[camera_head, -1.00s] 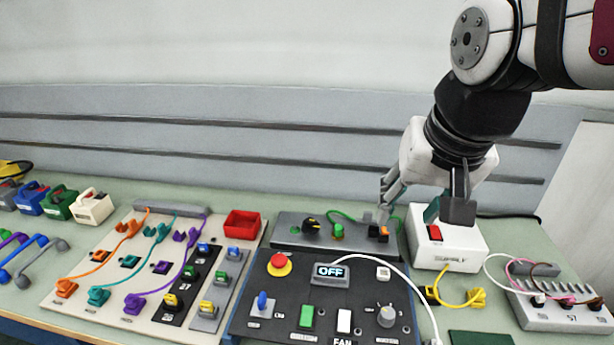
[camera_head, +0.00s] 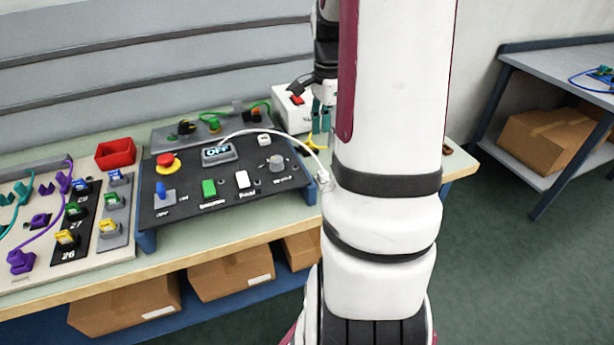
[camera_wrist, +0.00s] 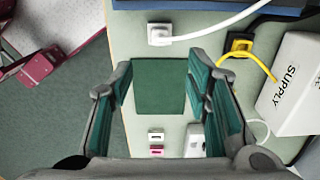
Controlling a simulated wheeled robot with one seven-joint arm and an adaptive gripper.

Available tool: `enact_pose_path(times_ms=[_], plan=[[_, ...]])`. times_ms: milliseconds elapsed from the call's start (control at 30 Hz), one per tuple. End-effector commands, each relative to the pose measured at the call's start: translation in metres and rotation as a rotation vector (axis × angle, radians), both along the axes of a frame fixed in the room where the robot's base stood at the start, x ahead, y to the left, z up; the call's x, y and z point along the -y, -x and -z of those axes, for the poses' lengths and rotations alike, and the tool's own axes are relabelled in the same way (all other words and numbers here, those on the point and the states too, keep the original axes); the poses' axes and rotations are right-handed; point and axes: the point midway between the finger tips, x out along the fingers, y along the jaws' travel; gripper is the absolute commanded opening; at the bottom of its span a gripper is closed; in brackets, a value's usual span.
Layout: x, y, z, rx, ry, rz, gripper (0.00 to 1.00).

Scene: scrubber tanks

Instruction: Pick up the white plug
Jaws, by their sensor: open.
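The white plug (camera_head: 323,180) lies at the front right of the black control panel, at the end of a white cable, partly beside my arm. In the wrist view the white plug (camera_wrist: 160,35) sits on the pale green bench near the top, beyond the fingertips and slightly left of centre. My gripper (camera_wrist: 160,76) is open and empty, with teal pads either side of a dark green patch on the bench. In the head view my gripper (camera_head: 322,116) is partly hidden behind my arm, by the white supply box. The plug is not between the fingers.
The white supply box (camera_wrist: 298,88) and a yellow cable (camera_wrist: 248,56) are right of the fingers. A white unit (camera_wrist: 195,141) and small plugs (camera_wrist: 156,137) are below. The black panel (camera_head: 225,190) stands left. The bench edge is left in the wrist view.

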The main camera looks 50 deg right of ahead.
Motion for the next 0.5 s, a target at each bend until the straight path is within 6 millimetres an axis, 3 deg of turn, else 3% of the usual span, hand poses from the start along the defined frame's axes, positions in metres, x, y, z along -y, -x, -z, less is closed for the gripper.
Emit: enact_pose_path(times_ms=[300, 500], plan=[[-0.002, 0.0, 0.058, -0.002, -0.004, -0.004, 0.44], [-0.001, 0.0, 0.075, 0.001, -0.001, -0.003, 0.44]])
